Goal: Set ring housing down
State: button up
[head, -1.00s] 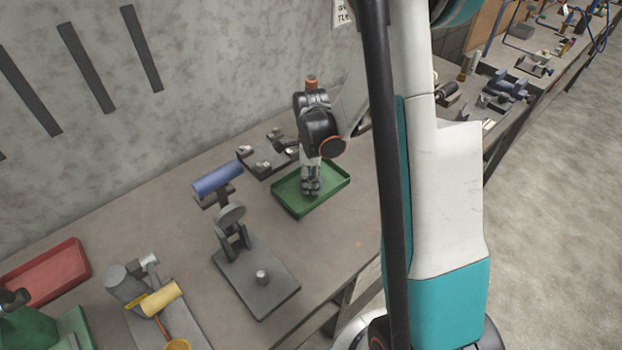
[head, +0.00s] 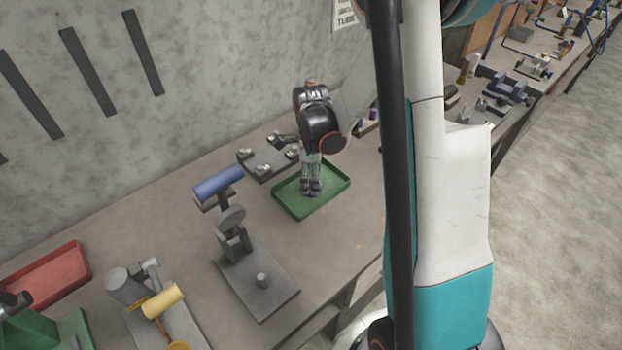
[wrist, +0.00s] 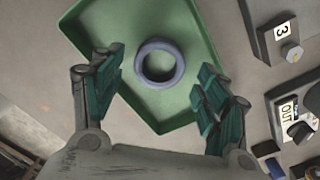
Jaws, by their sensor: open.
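The ring housing (wrist: 141,76), a blue-grey ring, lies flat on the floor of the green tray (wrist: 178,30) in the wrist view. My gripper (wrist: 160,92) is open, with one finger on each side of the ring and a gap between each finger and it. In the head view my gripper (head: 311,190) points down over the green tray (head: 290,208). The ring cannot be made out there, as my gripper hides that part of the tray.
A fixture plate with small clamps (head: 268,160) stands behind the tray. A grey stand with a blue cylinder (head: 219,182) is to the left. A red tray (head: 50,272) lies far left. Bare bench lies right of the tray.

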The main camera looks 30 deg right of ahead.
notch_tip(320, 180, up, 10)
jog(key=p, duration=0.2)
dwell(0.3)
